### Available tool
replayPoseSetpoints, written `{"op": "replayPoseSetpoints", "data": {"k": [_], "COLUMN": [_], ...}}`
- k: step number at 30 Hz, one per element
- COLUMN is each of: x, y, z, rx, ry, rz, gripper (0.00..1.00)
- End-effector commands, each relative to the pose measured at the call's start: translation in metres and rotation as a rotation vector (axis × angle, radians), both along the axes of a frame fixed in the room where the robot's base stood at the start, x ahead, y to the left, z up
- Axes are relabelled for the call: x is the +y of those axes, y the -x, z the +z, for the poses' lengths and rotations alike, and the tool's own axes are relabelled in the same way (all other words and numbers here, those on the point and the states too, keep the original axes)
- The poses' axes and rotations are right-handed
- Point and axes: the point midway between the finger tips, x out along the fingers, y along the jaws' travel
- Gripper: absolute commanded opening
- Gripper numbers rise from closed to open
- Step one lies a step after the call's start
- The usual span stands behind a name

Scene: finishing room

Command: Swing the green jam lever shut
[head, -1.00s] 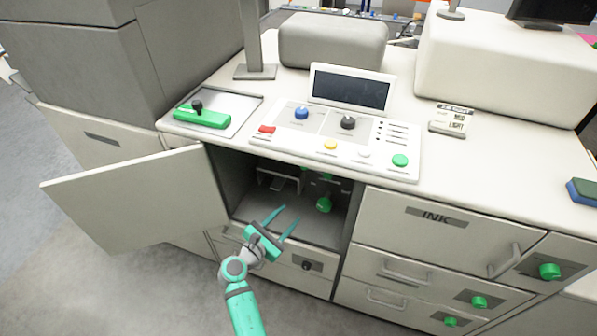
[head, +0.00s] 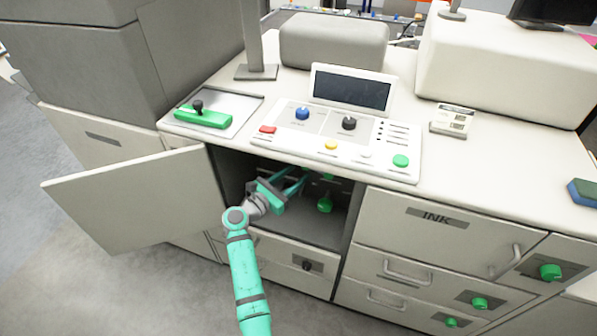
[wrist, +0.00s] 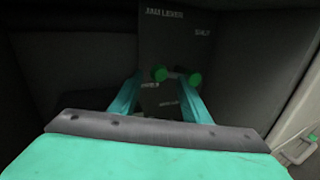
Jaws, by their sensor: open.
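Inside the open cabinet, a dark panel (wrist: 178,40) marked "JAM LEVER" stands at the back, with a smaller word at its upper right. Two round green knobs show before it in the wrist view: one (wrist: 160,73) between my fingers, the other (wrist: 195,79) by the right fingertip. I cannot tell which belongs to the jam lever. The head view shows a green knob (head: 324,205) low in the cabinet and a green part (head: 328,177) above it. My gripper (head: 302,177) is inside the opening, open and empty, left of the lower knob. Contact cannot be told.
The cabinet door (head: 140,200) hangs wide open to the left of my arm. The control panel (head: 345,148) overhangs the opening. An ink drawer (head: 450,230) bounds it on the right, and a drawer (head: 290,262) lies below. The cabinet interior is dark and narrow.

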Motion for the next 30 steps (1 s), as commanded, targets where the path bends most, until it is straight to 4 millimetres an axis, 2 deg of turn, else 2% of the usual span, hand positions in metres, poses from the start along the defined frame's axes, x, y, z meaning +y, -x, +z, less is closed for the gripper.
{"op": "replayPoseSetpoints", "data": {"k": [6,16,17,22,27,30], "x": [-0.010,-0.011,-0.011,-0.011,-0.013,-0.024], "y": [-0.015,-0.018,-0.018,-0.018,-0.018,-0.019], "z": [0.000,0.000,0.000,0.000,0.000,0.003], "rx": [0.000,0.000,0.000,0.000,-0.003,-0.010], "ry": [-0.001,-0.001,-0.001,-0.001,-0.006,-0.025], "rz": [0.004,0.006,0.006,0.005,0.004,-0.008], "gripper": [0.43,0.43,0.41,0.00,0.00,0.00]}}
